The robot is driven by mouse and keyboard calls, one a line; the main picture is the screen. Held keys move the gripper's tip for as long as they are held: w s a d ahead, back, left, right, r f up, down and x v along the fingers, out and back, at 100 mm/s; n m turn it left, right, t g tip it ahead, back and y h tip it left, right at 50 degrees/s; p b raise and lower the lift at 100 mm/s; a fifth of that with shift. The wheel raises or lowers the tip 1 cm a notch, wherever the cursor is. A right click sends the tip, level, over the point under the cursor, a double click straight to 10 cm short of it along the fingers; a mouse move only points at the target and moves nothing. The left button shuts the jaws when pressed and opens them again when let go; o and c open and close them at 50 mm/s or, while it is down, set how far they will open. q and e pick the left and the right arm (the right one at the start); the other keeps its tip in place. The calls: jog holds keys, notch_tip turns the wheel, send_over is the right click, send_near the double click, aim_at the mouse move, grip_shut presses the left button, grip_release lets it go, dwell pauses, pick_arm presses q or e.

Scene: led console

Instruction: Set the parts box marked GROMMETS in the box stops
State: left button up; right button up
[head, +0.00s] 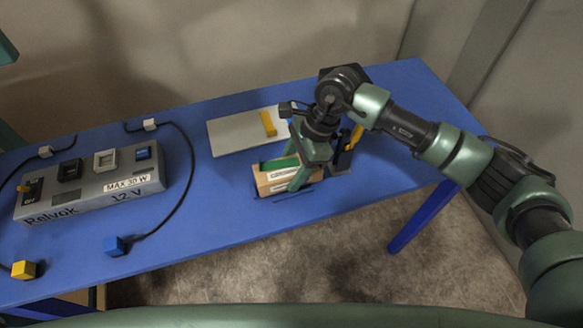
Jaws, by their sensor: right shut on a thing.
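A tan parts box (262,184) with white labels is at the middle of the blue table, near its front edge. Its label lettering is too small to read surely, so I cannot confirm GROMMETS. My right gripper (290,172) reaches down from above and is shut on this box. The gripper's green fingers cover part of the box. I cannot tell whether the box touches the table. A thin dark blue line (293,196) shows just in front of the box; I cannot make out the box stops clearly.
A grey board (228,137) with a yellow block (268,123) lies behind the box. A dark item with a yellow part (356,137) stands right of the gripper. The grey console (95,197), cables, a blue plug (113,246) and a yellow plug (23,270) are at left.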

jog(key=shift+f+b, duration=0.4)
dwell(0.3)
jog(key=o, duration=1.6)
jog(key=b+v, duration=0.2)
jog(key=v, duration=0.4)
jog(key=shift+w+d+r, duration=0.15)
jog(key=shift+v, duration=0.8)
